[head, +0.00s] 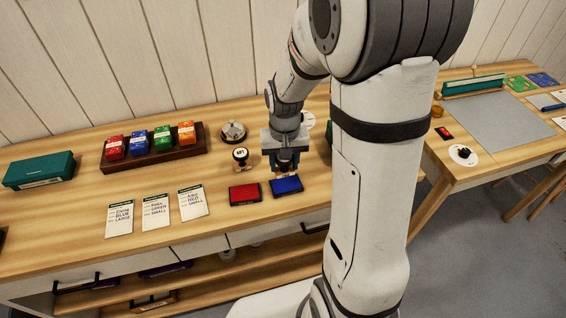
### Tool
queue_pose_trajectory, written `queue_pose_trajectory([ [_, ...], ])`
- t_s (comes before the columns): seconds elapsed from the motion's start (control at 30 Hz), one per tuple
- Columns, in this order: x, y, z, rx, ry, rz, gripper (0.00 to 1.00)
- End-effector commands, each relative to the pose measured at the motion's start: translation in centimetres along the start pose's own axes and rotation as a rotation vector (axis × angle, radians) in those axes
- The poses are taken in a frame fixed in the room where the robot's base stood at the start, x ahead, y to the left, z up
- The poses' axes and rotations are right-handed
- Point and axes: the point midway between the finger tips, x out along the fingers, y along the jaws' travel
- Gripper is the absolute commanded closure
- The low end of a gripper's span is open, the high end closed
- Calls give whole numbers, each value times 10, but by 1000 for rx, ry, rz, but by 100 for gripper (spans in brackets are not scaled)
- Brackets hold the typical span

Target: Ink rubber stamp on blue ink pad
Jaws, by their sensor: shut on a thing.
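The blue ink pad (287,186) lies on the wooden table near its front edge, right of a red ink pad (244,194). My gripper (284,167) points down just behind and above the blue pad, shut on a dark rubber stamp (286,156) that is mostly hidden between the fingers. I cannot tell whether the held stamp touches the pad. Another stamp with a round black and white top (240,154) stands to the left of my gripper.
Three printed cards (156,211) lie to the left. A brown rack (152,150) of coloured boxes and a green case (39,171) stand farther back. A round metal item (233,132) is behind the standing stamp. Another table (495,130) is at right.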

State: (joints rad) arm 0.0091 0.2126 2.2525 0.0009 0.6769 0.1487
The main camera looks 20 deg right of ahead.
Motion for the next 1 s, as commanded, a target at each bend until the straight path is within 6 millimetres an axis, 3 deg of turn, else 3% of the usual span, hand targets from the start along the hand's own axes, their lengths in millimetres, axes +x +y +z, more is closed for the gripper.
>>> queue_pose_trajectory([
  [0.2,-19,0,0,0,2,0,81],
  [0.57,-19,0,0,-1,1,0,81],
  [0.77,-11,1,0,-1,0,0,81],
  [1.0,11,5,-1,0,0,0,81],
])
